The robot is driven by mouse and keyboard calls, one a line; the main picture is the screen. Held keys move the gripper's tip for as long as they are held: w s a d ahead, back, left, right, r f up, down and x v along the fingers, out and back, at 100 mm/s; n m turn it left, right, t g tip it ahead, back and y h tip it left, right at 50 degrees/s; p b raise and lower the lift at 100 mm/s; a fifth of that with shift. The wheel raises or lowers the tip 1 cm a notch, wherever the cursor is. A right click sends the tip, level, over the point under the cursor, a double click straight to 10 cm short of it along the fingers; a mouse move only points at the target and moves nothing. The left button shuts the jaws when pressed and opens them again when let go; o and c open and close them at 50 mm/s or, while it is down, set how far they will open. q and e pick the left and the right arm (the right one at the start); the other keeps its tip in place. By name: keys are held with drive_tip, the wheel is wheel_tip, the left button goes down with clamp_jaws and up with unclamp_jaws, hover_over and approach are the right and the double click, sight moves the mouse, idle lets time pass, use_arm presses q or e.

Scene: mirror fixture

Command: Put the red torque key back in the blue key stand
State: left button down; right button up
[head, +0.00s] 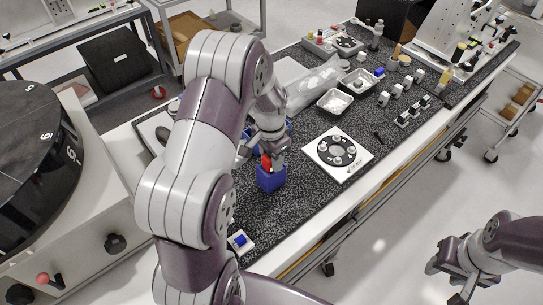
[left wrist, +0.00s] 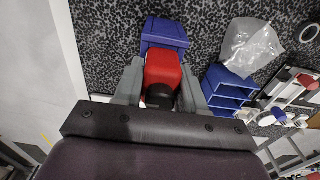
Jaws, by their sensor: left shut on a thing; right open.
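The red torque key (head: 267,162) is between the fingers of my left gripper (head: 273,163), above the blue key stand (head: 271,180). In the left wrist view the key's red body (left wrist: 162,72) with a dark round part sits between the grey fingers of the left gripper (left wrist: 160,85). The blue stand (left wrist: 165,34) lies directly beyond the key; I cannot tell whether the key's lower end is inside it. My right gripper (head: 452,275) is open and empty at the lower right, away from the table.
A white plate with a dark round fixture (head: 338,153) lies right of the stand. Metal trays (head: 335,101) and a clear bag (left wrist: 250,45) are further back. A blue rack (left wrist: 228,88) stands close to the left gripper. A small white-and-blue box (head: 240,241) lies near the front edge.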

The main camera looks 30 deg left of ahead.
use_arm(q)
drive_tip(key=shift+f, duration=0.15)
drive_tip(key=c, duration=0.6)
unclamp_jaws()
drive_tip(key=shift+o, duration=0.2)
wheel_tip(320, 180, up, 10)
drive_tip(key=shift+s+r+b, duration=0.1)
drive_tip(key=shift+s+b, duration=0.05)
drive_tip(key=shift+b, duration=1)
drive_tip(key=shift+r+p, duration=0.55)
drive_tip(key=shift+r, duration=0.7)
